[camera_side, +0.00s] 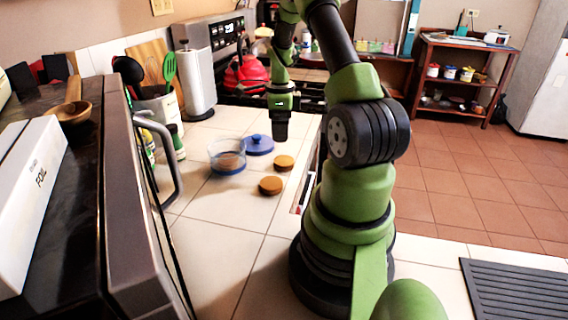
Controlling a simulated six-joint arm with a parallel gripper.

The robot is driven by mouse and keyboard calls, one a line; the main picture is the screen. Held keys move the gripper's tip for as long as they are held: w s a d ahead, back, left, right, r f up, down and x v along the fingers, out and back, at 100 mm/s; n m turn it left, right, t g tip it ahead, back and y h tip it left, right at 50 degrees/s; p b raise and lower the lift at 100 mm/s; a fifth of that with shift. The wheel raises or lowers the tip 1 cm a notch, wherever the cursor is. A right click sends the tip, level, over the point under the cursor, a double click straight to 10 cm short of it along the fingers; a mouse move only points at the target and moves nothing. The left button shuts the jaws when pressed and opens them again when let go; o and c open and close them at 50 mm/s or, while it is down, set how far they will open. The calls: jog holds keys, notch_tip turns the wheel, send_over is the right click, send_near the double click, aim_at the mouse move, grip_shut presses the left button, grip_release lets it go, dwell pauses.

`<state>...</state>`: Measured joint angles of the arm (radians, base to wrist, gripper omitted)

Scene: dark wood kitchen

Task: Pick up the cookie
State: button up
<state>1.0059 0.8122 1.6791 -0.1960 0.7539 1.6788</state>
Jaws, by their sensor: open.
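Two round brown cookies lie flat on the white tiled counter, one nearer the camera (271,185) and one farther back (284,162). Another brown round thing, seemingly a cookie (231,160), shows inside a clear container with a blue base (228,170) to their left. A blue lid with a knob (258,145) lies on the counter behind. My gripper (281,139) points down above the counter near the farther cookie, apart from it. It is open and holds nothing visible; its fingers are small and dark here.
A paper towel roll (198,85) and a utensil crock (160,110) stand at the back left. A red kettle (246,75) sits on the stove behind. A dark appliance (140,200) borders the left side. The front counter tiles are clear.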

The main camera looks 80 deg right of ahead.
aim_at(281, 160)
jog(key=f, duration=0.9)
jog(key=shift+s+a+f, duration=0.15)
jog(key=shift+a+f, duration=0.05)
jog(key=shift+f, duration=0.1)
jog(key=shift+c, duration=0.2)
jog(key=c, duration=1)
